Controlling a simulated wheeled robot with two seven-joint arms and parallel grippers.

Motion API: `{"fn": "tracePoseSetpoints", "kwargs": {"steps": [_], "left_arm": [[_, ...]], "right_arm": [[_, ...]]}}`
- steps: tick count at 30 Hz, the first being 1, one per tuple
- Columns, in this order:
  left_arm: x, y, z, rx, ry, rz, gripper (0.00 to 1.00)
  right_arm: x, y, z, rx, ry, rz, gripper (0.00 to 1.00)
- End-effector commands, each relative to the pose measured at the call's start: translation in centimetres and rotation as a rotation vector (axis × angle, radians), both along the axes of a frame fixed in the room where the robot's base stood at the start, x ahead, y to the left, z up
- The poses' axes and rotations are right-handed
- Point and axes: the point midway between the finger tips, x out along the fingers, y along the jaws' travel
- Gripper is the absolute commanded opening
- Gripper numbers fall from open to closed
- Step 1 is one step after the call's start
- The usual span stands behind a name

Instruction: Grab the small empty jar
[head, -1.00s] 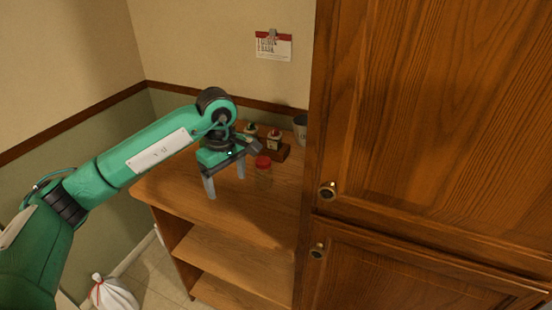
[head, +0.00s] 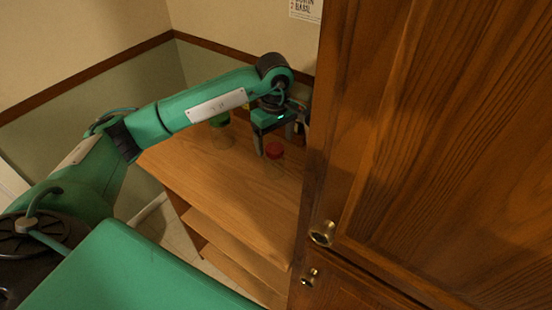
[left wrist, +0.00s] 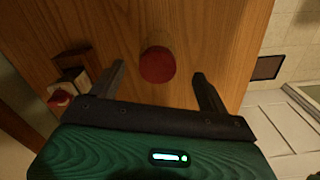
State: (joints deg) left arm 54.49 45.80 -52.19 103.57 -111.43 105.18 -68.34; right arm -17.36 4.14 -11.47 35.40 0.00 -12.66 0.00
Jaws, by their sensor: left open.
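A small clear jar with a red lid (head: 275,150) stands upright on the wooden shelf top. Its lid (left wrist: 157,64) shows from above in the left wrist view, between the two fingers and apart from both. My left gripper (head: 274,142) is open and empty, just behind or over this jar in the head view; its fingers also show in the left wrist view (left wrist: 158,73). A second clear jar with a green lid (head: 221,119) stands further left, partly behind my arm. I cannot tell whether either jar is empty. My right gripper is not in view.
A tall wooden cabinet (head: 420,130) stands close to the right of the gripper. A wooden rack (left wrist: 74,68) with a red-and-white topped item (left wrist: 59,99) is beside the left finger. The front of the shelf top (head: 215,185) is clear.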

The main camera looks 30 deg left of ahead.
Motion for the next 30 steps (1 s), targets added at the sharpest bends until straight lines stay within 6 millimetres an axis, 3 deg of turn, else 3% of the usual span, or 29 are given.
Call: {"fn": "tracePoseSetpoints", "kwargs": {"steps": [4, 13, 21, 30], "left_arm": [[-0.1, 0.0, -2.4, -0.001, 0.004, 0.000, 0.78], [0.0, 0.0, -4.4, 0.000, 0.003, 0.000, 0.78], [0.1, 0.1, -8.0, -0.001, 0.004, 0.001, 0.78], [0.1, 0.1, -8.9, 0.001, 0.000, -0.001, 0.78]], "right_arm": [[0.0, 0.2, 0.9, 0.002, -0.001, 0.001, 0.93], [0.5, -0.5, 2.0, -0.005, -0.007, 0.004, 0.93], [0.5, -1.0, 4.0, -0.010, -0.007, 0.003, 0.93], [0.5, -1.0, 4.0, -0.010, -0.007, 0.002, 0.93]]}}
